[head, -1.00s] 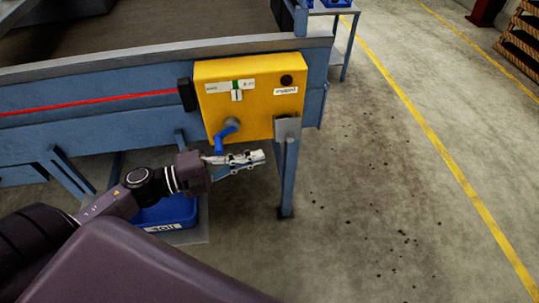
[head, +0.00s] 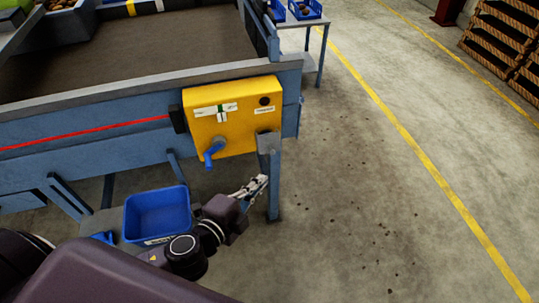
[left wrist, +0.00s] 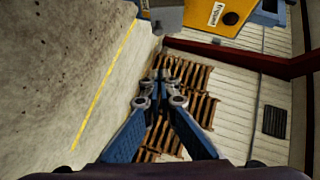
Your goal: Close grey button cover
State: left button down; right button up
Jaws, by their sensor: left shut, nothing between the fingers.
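The grey button cover (head: 268,142) is a small flat plate at the lower right corner of the yellow control box (head: 217,140). It hangs down, and the dark round button (head: 264,100) above it is uncovered. My left gripper (head: 262,182) is shut and empty, below the cover and close to the blue leg, apart from the cover in the picture. The left wrist view shows its closed fingers (left wrist: 160,85), with the yellow box (left wrist: 215,25) and the dark button (left wrist: 231,18) at the top. My right gripper is not in view.
A blue crank handle (head: 213,151) sticks out of the box's lower front. The blue leg (head: 273,185) stands below the cover. A blue crate (head: 157,236) is low at the left. The floor right of the machine is clear.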

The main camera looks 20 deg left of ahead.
pick_arm(q)
jog(key=y+p, duration=0.1)
jog(key=p, duration=0.2)
send_near(269, 143)
jog(key=shift+w+d+f, duration=1.25)
jog(key=shift+w+d, duration=0.45)
jog(key=shift+d, duration=0.2)
jog(key=shift+n, duration=0.3)
jog(key=shift+m+t, duration=0.4)
jog(key=shift+t, duration=0.1)
jog(key=f+b, duration=0.1)
jog(key=b, duration=0.1)
jog(key=w+f+b, duration=0.1)
jog(key=b, duration=0.2)
jog(key=f+b, duration=0.2)
jog(key=b, duration=0.1)
jog(key=shift+w+a, duration=0.15)
jog(key=shift+a, duration=0.25)
